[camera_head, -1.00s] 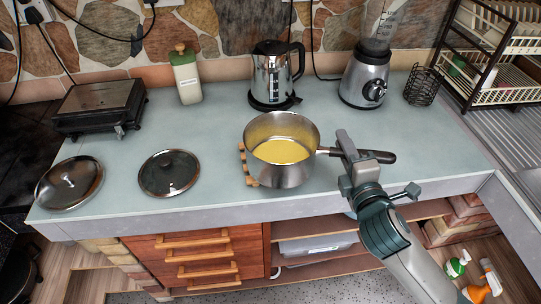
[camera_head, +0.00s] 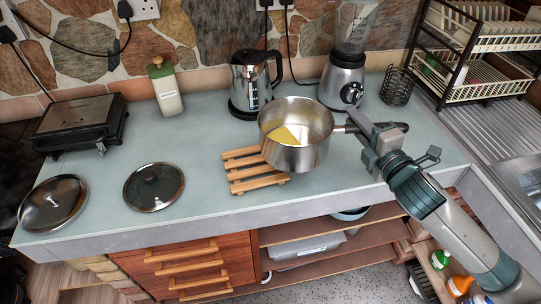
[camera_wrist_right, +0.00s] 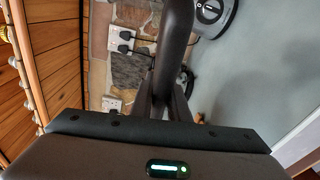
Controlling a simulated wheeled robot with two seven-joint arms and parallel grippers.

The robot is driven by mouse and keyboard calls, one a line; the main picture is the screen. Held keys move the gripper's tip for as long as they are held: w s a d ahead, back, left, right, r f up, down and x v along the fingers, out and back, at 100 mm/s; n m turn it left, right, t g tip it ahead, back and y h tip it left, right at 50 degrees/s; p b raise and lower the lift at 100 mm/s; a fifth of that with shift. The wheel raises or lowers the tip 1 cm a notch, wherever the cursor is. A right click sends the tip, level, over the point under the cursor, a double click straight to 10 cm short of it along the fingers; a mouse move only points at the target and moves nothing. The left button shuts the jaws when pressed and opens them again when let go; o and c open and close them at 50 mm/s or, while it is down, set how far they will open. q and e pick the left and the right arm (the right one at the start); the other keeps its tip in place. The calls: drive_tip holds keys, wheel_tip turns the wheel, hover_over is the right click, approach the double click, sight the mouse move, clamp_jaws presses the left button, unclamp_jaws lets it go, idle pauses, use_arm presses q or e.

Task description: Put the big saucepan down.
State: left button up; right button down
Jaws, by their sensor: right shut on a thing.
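The big saucepan (camera_head: 312,150) is steel with a dark handle and yellow contents (camera_head: 287,135) inside. My right gripper (camera_head: 375,130) is shut on its handle, which points right. The wrist view shows the dark handle (camera_wrist_right: 173,45) between the fingers (camera_wrist_right: 165,105). The pan covers the right end of a wooden slatted trivet (camera_head: 245,172) in the head view. I cannot tell whether its bottom touches anything. My left gripper is out of view.
A kettle (camera_head: 247,85) and blender (camera_head: 341,82) stand behind the pan, with a wire basket (camera_head: 397,86) to the right. Two lids (camera_head: 153,187) (camera_head: 52,204), a grill (camera_head: 80,122) and a bottle (camera_head: 166,88) are left. The counter (camera_head: 215,130) between has free room.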

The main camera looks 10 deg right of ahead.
sight(306, 139)
drive_tip(key=w+a+f+p, duration=0.1)
drive_tip(key=w+a+f, duration=0.1)
drive_tip(key=a, duration=0.1)
drive_tip(key=w+a+f+p, duration=0.1)
drive_tip(key=w+a+f, duration=0.1)
drive_tip(key=a, duration=0.1)
drive_tip(key=w+a+f+p, duration=0.1)
drive_tip(key=w+a+f, duration=0.1)
drive_tip(key=a, duration=0.2)
drive_tip(key=shift+f, duration=0.3)
drive_tip(key=shift+f+p, duration=0.4)
drive_tip(key=shift+f, duration=1.65)
drive_tip(key=c, duration=1.7)
unclamp_jaws()
drive_tip(key=shift+s+f, duration=0.1)
drive_tip(key=shift+f, duration=0.05)
